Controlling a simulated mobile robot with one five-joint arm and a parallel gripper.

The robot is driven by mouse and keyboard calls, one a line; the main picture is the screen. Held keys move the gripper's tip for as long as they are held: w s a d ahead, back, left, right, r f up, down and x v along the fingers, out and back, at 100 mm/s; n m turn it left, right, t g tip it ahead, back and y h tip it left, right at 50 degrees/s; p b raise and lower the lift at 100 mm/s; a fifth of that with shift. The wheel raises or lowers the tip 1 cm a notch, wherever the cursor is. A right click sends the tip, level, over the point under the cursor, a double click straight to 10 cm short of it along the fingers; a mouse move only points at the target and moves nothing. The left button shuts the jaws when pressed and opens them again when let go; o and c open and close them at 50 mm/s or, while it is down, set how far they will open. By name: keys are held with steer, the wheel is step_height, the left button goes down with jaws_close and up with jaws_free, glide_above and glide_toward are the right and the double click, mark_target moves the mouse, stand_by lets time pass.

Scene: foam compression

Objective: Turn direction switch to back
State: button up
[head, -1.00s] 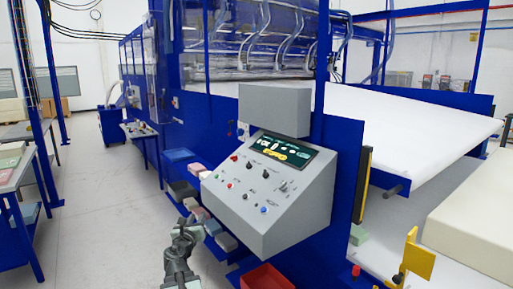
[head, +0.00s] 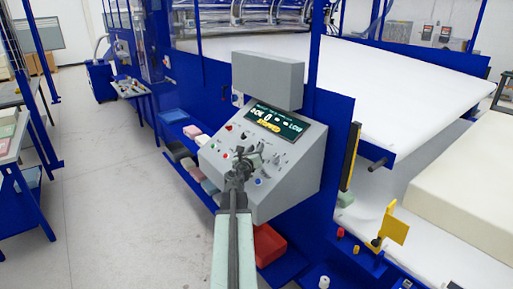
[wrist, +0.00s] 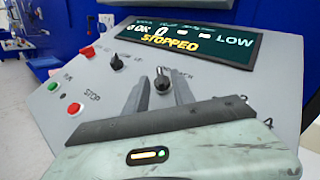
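The sloped grey control panel (head: 305,150) carries black rotary switches and coloured buttons. In the wrist view, a black switch with a pale pointer mark (wrist: 162,80) sits just beyond and between my fingertips. Its label is partly hidden, so I cannot confirm that it is the direction switch. A second black switch (wrist: 116,62) is to its left. My gripper (wrist: 163,90) is open, with one finger on each side of the nearer switch and gaps showing. Contact cannot be told. In the head view my gripper (head: 243,160) covers part of the panel.
The display (wrist: 180,42) reads STOPPED and LOW. Left on the panel are a red button (wrist: 75,108), a green button (wrist: 53,86) and another red button (wrist: 87,51). A red bin (head: 268,245) is below the panel. Open floor (head: 120,190) lies to the left.

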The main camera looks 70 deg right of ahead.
steer(key=shift+w+d, duration=0.1)
steer(key=shift+d, duration=0.9)
steer(key=shift+a, duration=0.1)
jaws_close()
steer(key=shift+a, duration=0.1)
